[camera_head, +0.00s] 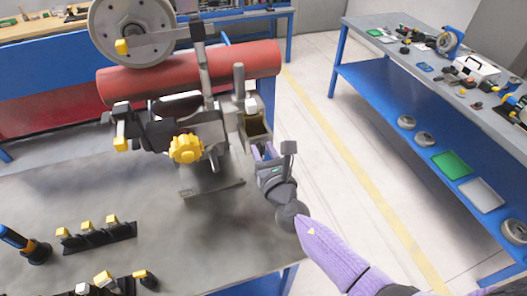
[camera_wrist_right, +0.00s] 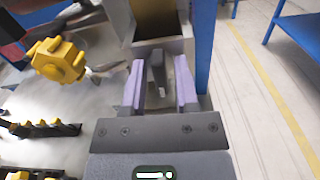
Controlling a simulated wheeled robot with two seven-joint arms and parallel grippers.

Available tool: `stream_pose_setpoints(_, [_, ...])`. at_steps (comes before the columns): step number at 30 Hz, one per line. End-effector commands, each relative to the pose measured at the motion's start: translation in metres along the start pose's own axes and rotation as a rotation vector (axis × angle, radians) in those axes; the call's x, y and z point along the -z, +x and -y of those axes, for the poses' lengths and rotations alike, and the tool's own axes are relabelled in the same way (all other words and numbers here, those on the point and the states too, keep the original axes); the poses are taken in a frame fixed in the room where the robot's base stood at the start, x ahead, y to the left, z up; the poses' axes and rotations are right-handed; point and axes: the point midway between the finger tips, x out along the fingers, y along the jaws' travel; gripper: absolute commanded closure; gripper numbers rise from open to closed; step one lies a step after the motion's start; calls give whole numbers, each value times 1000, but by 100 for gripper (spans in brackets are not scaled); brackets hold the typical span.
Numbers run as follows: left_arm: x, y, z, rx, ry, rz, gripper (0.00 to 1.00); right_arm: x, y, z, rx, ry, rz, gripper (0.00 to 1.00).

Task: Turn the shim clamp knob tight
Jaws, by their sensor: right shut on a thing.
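My right gripper (camera_head: 262,152) comes in from the lower right in the head view and reaches the front of a metal box-shaped fitting (camera_head: 256,129) on the right side of the machine. In the wrist view its two purple fingers (camera_wrist_right: 159,88) are on either side of a narrow dark grey part (camera_wrist_right: 157,72), which appears to be the shim clamp knob. The gripper is shut on it. The part's far end and its thread are hidden. A yellow lobed knob (camera_head: 186,149) sits left of the gripper, apart from it, and shows in the wrist view (camera_wrist_right: 57,60). My left gripper is not in view.
A red cylinder (camera_head: 150,83) and a grey wheel (camera_head: 133,30) stand behind the fitting. Black holders with yellow-topped pieces (camera_head: 95,236) and a blue-handled tool (camera_head: 20,240) stand on the grey bench at left. The floor right of the bench is clear.

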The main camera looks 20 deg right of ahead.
Motion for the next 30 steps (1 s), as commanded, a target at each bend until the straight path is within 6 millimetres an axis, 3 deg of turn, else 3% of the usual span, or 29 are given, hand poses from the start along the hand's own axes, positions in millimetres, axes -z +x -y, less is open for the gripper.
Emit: stream_pose_setpoints(30, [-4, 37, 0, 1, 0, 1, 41, 4, 0, 4, 0, 936, 0, 100])
